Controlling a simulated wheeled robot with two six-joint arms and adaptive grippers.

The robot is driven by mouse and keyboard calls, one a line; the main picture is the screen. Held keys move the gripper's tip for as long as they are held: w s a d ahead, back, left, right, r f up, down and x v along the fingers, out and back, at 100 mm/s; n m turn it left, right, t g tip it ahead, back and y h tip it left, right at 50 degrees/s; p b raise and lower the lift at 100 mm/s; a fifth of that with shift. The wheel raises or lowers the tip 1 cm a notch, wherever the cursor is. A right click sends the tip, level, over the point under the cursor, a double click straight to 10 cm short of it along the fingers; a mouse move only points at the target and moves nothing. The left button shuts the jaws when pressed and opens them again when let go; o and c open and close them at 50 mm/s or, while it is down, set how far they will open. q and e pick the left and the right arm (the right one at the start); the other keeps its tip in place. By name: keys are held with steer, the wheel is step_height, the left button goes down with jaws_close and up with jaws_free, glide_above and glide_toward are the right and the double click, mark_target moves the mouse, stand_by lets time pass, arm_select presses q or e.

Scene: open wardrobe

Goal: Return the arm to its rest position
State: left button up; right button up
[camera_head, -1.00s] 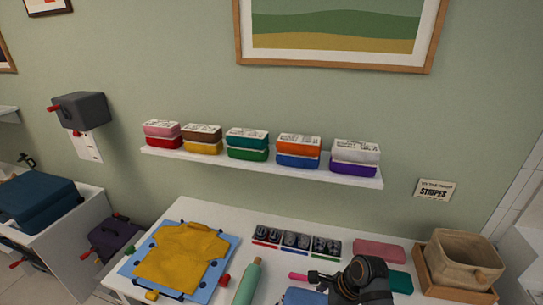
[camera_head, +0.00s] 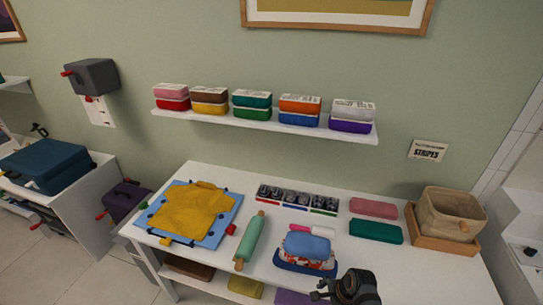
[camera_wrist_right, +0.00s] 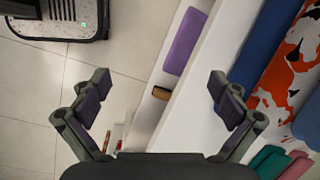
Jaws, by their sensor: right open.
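My right gripper (camera_head: 322,290) shows at the bottom edge of the head view, in front of the white table's (camera_head: 395,275) front edge. Most of its arm is out of view. In the right wrist view my right gripper (camera_wrist_right: 160,88) has its two fingers wide apart, with nothing between them. Beyond the fingers are the tiled floor and the table's edge. A folded stack with a blue piece on top (camera_head: 307,246) lies on the table just behind the gripper, apart from it. My left gripper is not in view.
A yellow garment (camera_head: 192,210) lies on a blue board, with a green rolling pin (camera_head: 250,240) beside it. A beige basket (camera_head: 450,212) stands at the right. A wall shelf (camera_head: 250,124) holds several folded bundles. Coloured items lie on the shelf below the table.

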steer(key=s+d+f+n+h+b, duration=0.1)
steer(key=s+d+f+n+b, duration=0.15)
steer(key=s+f, duration=0.4)
steer(key=s+d+f+n+h+b, duration=0.1)
steer(key=s+d+f+n, duration=0.15)
steer(key=f, duration=0.75)
steer(key=s+d+f+n+b, duration=0.1)
steer(key=s+f+n+b, duration=0.15)
steer(key=s+f, duration=0.4)
arm_select(q)
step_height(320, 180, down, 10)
steer(key=b, duration=0.2)
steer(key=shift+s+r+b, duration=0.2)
steer(key=shift+b, duration=0.2)
arm_select(e)
steer(key=s+d+f+n+h, duration=0.1)
steer(key=s+d+f+n, duration=0.1)
steer(key=s+f+n, duration=0.3)
steer(key=s+d+f+n, duration=0.2)
steer(key=s+f+n, duration=0.2)
steer(key=s+f, duration=0.3)
steer(key=s, duration=0.5)
steer(key=shift+s+d+f+n+h, duration=0.15)
steer(key=shift+d+n+h, duration=0.15)
steer(key=shift+n+h, duration=0.1)
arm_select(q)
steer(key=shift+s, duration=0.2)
